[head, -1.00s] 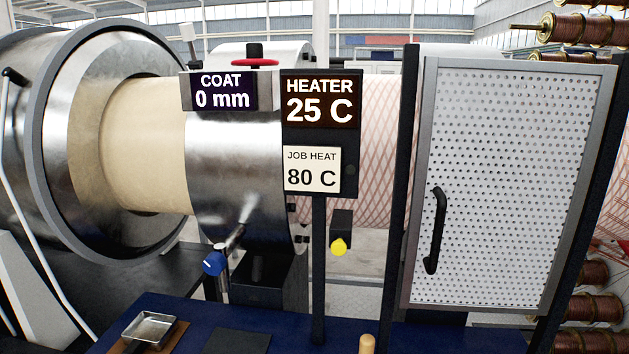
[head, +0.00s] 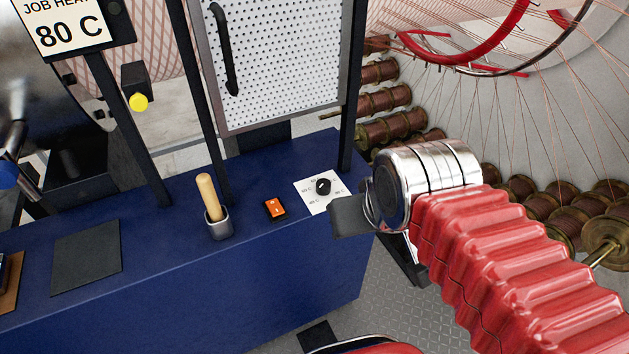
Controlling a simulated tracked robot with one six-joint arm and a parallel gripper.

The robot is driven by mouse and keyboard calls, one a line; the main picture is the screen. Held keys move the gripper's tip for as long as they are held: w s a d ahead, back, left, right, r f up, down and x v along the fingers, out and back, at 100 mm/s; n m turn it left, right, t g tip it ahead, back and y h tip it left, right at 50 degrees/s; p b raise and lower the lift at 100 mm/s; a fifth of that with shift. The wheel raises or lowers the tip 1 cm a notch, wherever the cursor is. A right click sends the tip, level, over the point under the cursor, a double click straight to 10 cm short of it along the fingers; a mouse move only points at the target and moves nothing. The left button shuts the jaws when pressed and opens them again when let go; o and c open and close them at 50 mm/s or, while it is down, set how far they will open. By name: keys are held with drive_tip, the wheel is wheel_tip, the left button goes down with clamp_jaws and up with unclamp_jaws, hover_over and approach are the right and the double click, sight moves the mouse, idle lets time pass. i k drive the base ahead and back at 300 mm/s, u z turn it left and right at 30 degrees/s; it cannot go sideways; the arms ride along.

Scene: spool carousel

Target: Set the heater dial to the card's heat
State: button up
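The job heat card (head: 66,36) reads 80 C at the top left of the head view; its top edge is cut off. The heater dial (head: 323,186) is a small black knob on a white plate (head: 312,205) with small temperature marks, at the right end of the blue bench. The knob's pointer is too small to read. My gripper (head: 348,216) is at the end of my red-sleeved arm, just right of and in front of the dial plate in the picture. Its dark fingers are seen edge-on, and whether they are open is unclear. The heater readout is out of view.
An orange switch (head: 275,208) and a wooden-handled tool in a metal cup (head: 219,226) stand left of the dial on the blue bench (head: 190,290). A dark mat (head: 86,258) lies further left. A perforated door (head: 270,62) rises behind. Wire spools (head: 392,128) stand behind right.

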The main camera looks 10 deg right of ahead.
sight(324, 185)
drive_tip(key=u, duration=2.15)
drive_tip(key=k, duration=0.85)
drive_tip(key=z, duration=0.6)
